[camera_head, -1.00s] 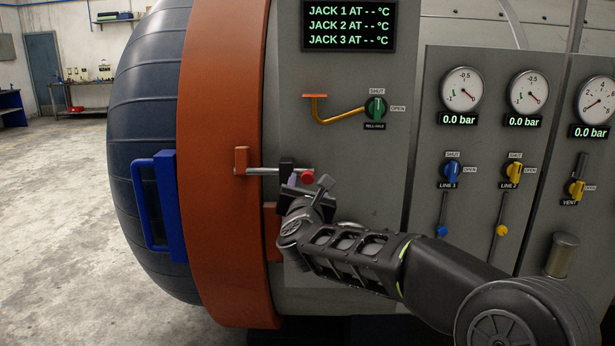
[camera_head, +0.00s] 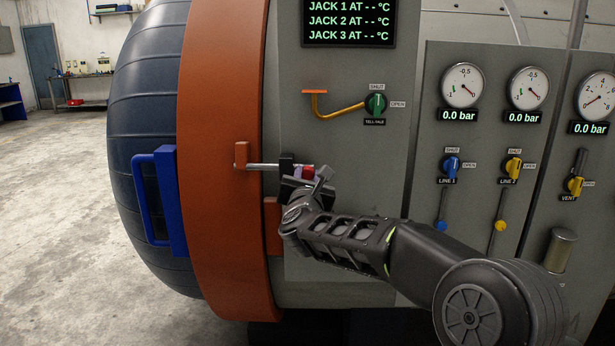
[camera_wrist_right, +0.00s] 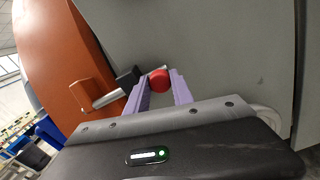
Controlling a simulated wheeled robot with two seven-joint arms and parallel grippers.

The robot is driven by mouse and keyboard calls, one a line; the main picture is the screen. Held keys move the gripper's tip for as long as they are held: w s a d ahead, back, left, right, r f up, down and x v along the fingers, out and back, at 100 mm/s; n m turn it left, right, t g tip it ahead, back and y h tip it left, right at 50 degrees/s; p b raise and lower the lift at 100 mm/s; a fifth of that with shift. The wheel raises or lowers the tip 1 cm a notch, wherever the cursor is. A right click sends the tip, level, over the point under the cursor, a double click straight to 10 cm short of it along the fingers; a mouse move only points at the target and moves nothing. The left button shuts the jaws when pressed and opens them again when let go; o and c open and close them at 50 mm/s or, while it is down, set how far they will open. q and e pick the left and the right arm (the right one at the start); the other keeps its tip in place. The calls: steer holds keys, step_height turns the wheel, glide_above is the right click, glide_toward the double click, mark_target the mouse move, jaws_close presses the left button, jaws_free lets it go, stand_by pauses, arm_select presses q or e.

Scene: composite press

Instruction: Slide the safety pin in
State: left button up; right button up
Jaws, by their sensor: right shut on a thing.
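The safety pin shows as a red head (camera_head: 307,172) beside a black block (camera_head: 286,164) on the grey press front; its shank is hidden. It also shows in the right wrist view (camera_wrist_right: 159,80), between purple fingertips. My right gripper (camera_head: 309,177) is shut on the red head, just right of the block. A silver rod (camera_head: 263,167) runs level from an orange tab (camera_head: 241,155) on the orange ring to the block. How deep the pin sits cannot be told. My left gripper is not in view.
A blue handle (camera_head: 165,200) sticks out at the ring's left. A yellow lever pipe (camera_head: 340,112) and the green tell-tale knob (camera_head: 376,104) are above my gripper. Gauges and valves fill the panel (camera_head: 480,180) at right. Floor (camera_head: 60,200) is clear at left.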

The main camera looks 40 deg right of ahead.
jaws_close()
stand_by(0.8)
steer(key=b, duration=0.2)
steer(key=shift+a+f+b, duration=0.1)
steer(key=shift+f+b, duration=0.1)
steer(key=shift+b, duration=0.1)
steer(key=shift+w+r, duration=0.1)
steer(key=shift+r, duration=0.1)
steer(key=o, duration=0.9)
jaws_free()
steer(key=shift+c, duration=0.2)
steer(key=shift+a, duration=0.15)
